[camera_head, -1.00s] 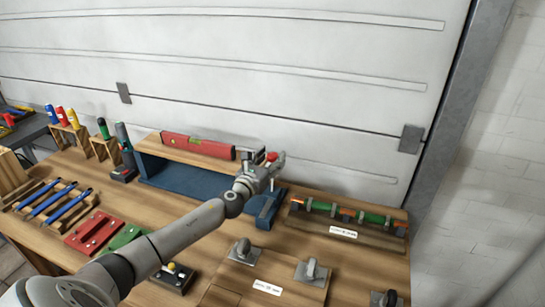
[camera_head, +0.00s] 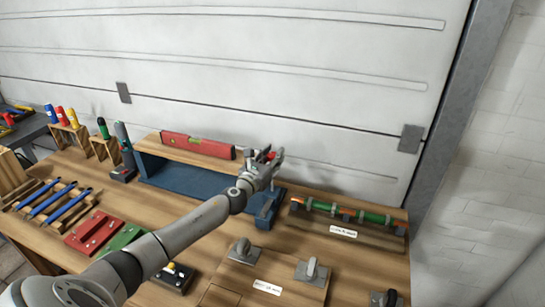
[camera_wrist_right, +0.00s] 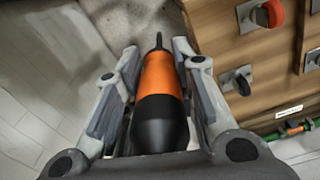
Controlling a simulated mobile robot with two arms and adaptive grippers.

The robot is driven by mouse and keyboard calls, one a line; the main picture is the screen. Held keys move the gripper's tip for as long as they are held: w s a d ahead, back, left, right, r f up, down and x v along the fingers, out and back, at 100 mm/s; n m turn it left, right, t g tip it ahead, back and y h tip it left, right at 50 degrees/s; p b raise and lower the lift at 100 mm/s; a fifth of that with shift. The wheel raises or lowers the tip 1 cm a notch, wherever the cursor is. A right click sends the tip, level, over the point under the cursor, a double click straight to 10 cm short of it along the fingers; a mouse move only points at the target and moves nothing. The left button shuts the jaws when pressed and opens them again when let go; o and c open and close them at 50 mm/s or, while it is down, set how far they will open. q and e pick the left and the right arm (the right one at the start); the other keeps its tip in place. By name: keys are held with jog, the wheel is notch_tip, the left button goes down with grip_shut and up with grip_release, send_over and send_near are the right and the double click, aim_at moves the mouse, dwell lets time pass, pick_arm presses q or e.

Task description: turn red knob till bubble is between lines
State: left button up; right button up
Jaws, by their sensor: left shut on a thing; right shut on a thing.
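A red spirit level (camera_head: 197,145) rests on a wooden plank on top of the blue stand (camera_head: 190,182) at the bench's back. Its green vial (camera_head: 196,140) shows, but the bubble and lines are too small to make out. The red knob (camera_head: 271,156) is a small red patch at the stand's right end, mostly hidden by my left gripper (camera_head: 266,154). That gripper is shut on the knob from the front. In the right wrist view, my right gripper (camera_wrist_right: 158,50) is shut around an orange and black tool (camera_wrist_right: 162,80); it is out of the head view.
A wooden rack with a green bar (camera_head: 345,212) stands right of the blue stand. Grey handles on plates (camera_head: 312,270) stand in front. Red and green blocks (camera_head: 95,230) and blue tools (camera_head: 50,200) lie at left. The garage door (camera_head: 250,70) is close behind.

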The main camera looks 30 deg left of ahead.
jog(key=shift+r, duration=0.15)
pick_arm(q)
jog(key=y+p, duration=0.1)
jog(key=n+y+p, duration=0.1)
jog(key=shift+d+r+n+g+y, duration=0.1)
jog(key=shift+r+n+g+y, duration=0.05)
jog(key=shift+n+g+y, duration=0.15)
pick_arm(e)
jog(key=shift+r, duration=0.9)
pick_arm(q)
jog(key=n+g+y+p, duration=0.1)
jog(key=n+y, duration=0.1)
jog(key=y, duration=0.1)
pick_arm(e)
jog(key=shift+r, duration=0.75)
pick_arm(q)
jog(key=n+g+y, duration=0.2)
jog(key=y, duration=0.1)
jog(key=shift+f+n, duration=0.2)
jog(key=shift+n, duration=0.1)
pick_arm(e)
jog(key=shift+f, duration=0.1)
pick_arm(q)
jog(key=shift+n+g+y+b, duration=0.35)
jog(key=shift+n+g+y, duration=0.9)
jog(key=shift+y, duration=0.35)
pick_arm(e)
jog(key=shift+f, duration=0.5)
pick_arm(q)
jog(key=o, duration=1)
